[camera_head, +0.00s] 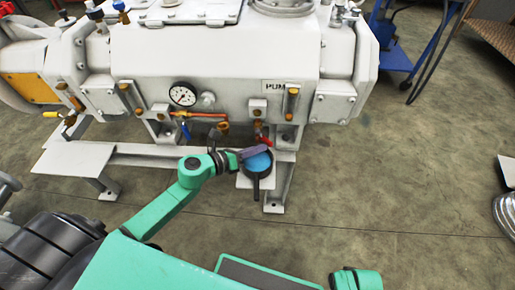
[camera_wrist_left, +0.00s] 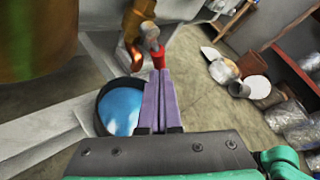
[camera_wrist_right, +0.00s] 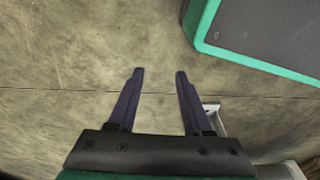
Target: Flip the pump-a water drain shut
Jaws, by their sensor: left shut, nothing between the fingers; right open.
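The water drain valve with a red handle (camera_head: 263,140) sits low on the front of the pump (camera_head: 215,60), under a label reading "PUM". In the left wrist view its red handle (camera_wrist_left: 160,62) is just beyond my fingertips, below a brass body (camera_wrist_left: 138,18). My left gripper (camera_head: 266,149) is shut and empty, its purple fingers pressed together. The tips (camera_wrist_left: 158,73) are close to the handle; I cannot tell whether they touch. My right gripper (camera_wrist_right: 159,72) is open and empty above bare floor.
A black pan of blue liquid (camera_head: 258,165) sits below the valve, beside my left fingers. A valve with a blue handle (camera_head: 185,130), a gauge (camera_head: 183,94) and a steel base frame (camera_head: 140,152) are to the left.

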